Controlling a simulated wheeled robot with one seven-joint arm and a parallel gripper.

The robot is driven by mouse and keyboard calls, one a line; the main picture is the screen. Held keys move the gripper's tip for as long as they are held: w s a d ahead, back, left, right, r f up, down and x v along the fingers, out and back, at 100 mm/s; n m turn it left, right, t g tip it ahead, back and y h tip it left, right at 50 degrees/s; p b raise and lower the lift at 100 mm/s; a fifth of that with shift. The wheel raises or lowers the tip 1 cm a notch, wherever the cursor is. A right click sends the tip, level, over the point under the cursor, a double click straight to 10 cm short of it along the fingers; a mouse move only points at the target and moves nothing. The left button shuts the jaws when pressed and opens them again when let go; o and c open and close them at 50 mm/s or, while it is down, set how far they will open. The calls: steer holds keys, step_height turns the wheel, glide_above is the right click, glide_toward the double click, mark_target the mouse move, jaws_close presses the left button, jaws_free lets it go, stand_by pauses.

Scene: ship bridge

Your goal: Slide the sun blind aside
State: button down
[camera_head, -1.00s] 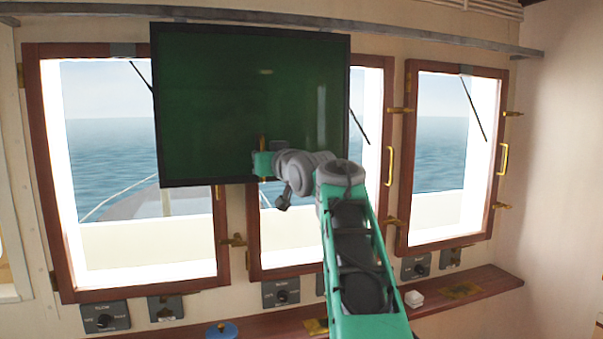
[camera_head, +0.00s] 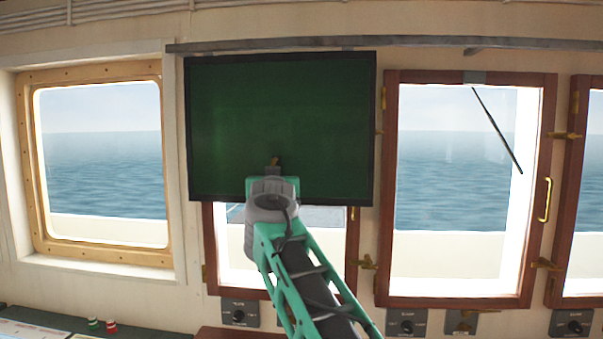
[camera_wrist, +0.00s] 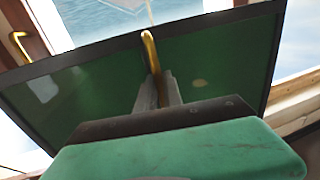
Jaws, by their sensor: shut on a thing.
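The sun blind (camera_head: 280,120) is a dark green panel with a black frame, hanging from a grey rail (camera_head: 420,42). It covers the upper part of the window left of centre. In the wrist view the blind (camera_wrist: 215,60) fills the middle, with a brass handle (camera_wrist: 150,50) upright at its edge. My gripper (camera_wrist: 158,90) is shut on this handle, one grey finger on each side. In the head view my gripper (camera_head: 273,176) is at the blind's lower edge, and my wrist partly hides it.
To the right is an uncovered wood-framed window (camera_head: 450,190) with a brass handle (camera_head: 545,200). To the left is a light-framed window (camera_head: 100,165). Control boxes (camera_head: 240,312) sit below the windows. Red and green items (camera_head: 110,326) stand on a surface at lower left.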

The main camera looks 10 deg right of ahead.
steer(key=shift+w+a+r, duration=0.15)
steer(key=shift+w+a, duration=0.05)
steer(key=shift+a, duration=0.6)
steer(key=c, duration=1.7)
jaws_free()
steer(key=shift+w+a, duration=0.15)
steer(key=shift+a, duration=0.1)
steer(key=shift+o, duration=1.1)
steer(key=shift+d, duration=0.1)
